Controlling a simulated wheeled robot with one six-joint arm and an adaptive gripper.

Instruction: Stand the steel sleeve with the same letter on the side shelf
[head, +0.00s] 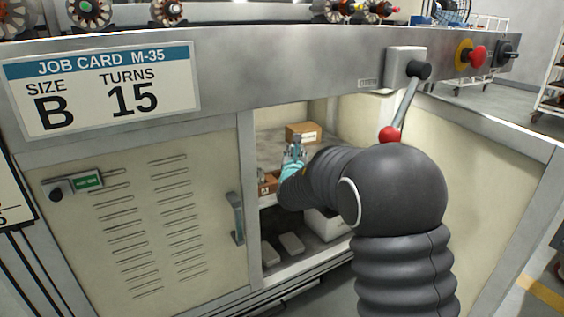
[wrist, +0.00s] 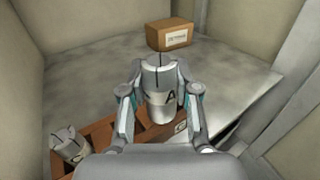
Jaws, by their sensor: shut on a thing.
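My gripper (wrist: 161,100) is shut on a steel sleeve (wrist: 160,84), which is grey and upright with a dark letter that looks like A. The sleeve is at the brown wooden rack (wrist: 100,137) inside the cabinet; I cannot tell whether its lower end is clear of the rack. A second steel sleeve (wrist: 69,146) sits tilted at the rack's left end, its letter not clearly readable. The job card (head: 100,90) reads size B, turns 15. In the head view my gripper (head: 294,152) reaches into the cabinet, and its hold is too small to make out.
A cardboard box (wrist: 170,34) stands at the back of the cabinet shelf (wrist: 225,85). Bare shelf lies to the left and right of it. The cabinet door (head: 150,215) is at the left. A lever with a red knob (head: 390,133) is above my arm.

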